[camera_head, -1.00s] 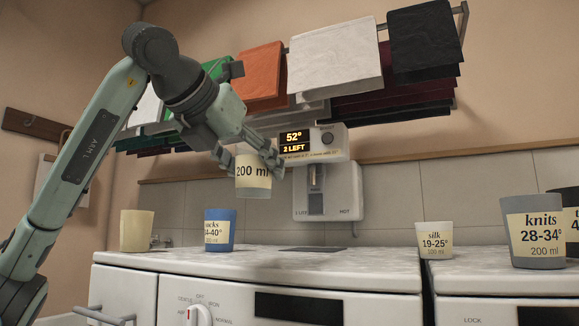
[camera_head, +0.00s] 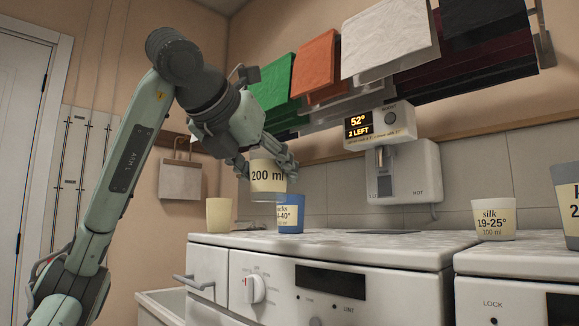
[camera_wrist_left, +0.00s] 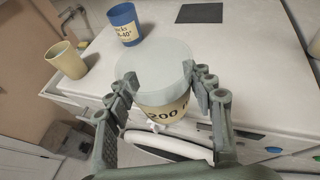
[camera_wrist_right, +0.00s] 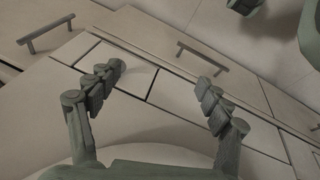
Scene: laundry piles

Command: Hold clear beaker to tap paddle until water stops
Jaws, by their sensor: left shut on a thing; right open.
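My left gripper (camera_head: 268,166) is shut on a clear beaker (camera_head: 268,177) with a cream "200 ml" label. It holds the beaker upright above the counter, in front of the blue cup. In the left wrist view the beaker (camera_wrist_left: 160,72) sits between the fingers; whether it holds water is unclear. The white tap unit (camera_head: 408,172) is on the wall to the right, apart from the beaker. Its display (camera_head: 358,125) reads 52° and 2 LEFT. The paddle (camera_head: 381,160) appears to be the small part under the display. My right gripper (camera_wrist_right: 162,88) is open and empty near cabinet fronts.
A blue cup (camera_head: 290,222) and a plain cream cup (camera_head: 219,215) stand on the white machine top (camera_head: 350,245). A "silk" cup (camera_head: 493,219) and a grey cup (camera_head: 567,200) stand at the right. Folded cloths (camera_head: 390,40) hang above. The counter before the tap is clear.

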